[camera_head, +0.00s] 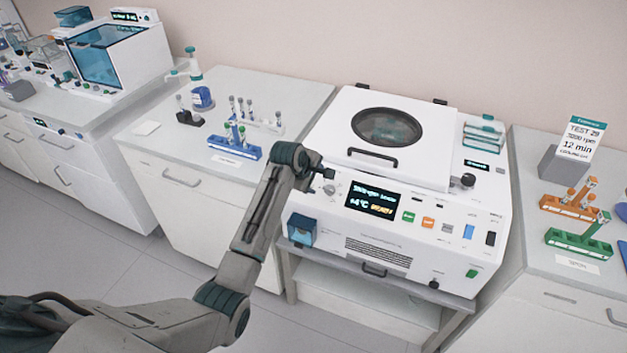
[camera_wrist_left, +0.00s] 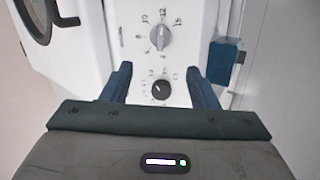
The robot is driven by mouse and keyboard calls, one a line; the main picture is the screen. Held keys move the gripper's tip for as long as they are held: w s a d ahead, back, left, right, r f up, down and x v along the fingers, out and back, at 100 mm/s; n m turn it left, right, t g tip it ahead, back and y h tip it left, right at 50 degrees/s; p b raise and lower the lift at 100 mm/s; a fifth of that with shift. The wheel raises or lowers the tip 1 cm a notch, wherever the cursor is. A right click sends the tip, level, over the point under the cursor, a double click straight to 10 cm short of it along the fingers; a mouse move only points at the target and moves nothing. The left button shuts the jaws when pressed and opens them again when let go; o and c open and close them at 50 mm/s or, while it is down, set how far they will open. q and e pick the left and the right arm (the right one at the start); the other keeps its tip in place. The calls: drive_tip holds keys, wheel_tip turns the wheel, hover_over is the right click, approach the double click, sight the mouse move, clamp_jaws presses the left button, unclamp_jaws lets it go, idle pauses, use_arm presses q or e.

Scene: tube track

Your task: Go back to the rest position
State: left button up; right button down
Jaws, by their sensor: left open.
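My left arm comes in from the lower left in the head view. Its gripper (camera_head: 318,172) is by the front left corner of the white centrifuge (camera_head: 420,190). In the left wrist view the two blue fingers (camera_wrist_left: 158,70) are spread apart with nothing held between them. A grey dial knob (camera_wrist_left: 159,37) sits just beyond the fingertips, and a black dial knob (camera_wrist_left: 161,89) shows between the fingers. Whether the fingers touch the panel cannot be told. The centrifuge lid (camera_head: 388,135) with its round window is closed. My right gripper is not in view.
A blue tube rack (camera_head: 235,148) and a white rack (camera_head: 260,123) stand on the left counter. Orange (camera_head: 570,205) and green (camera_head: 578,243) racks stand on the right counter, near a sign (camera_head: 580,138). A blue box (camera_head: 301,231) juts from the centrifuge's front.

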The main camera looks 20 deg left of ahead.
use_arm(q)
drive_tip(key=shift+s+r, duration=0.3)
drive_tip(key=shift+r, duration=0.1)
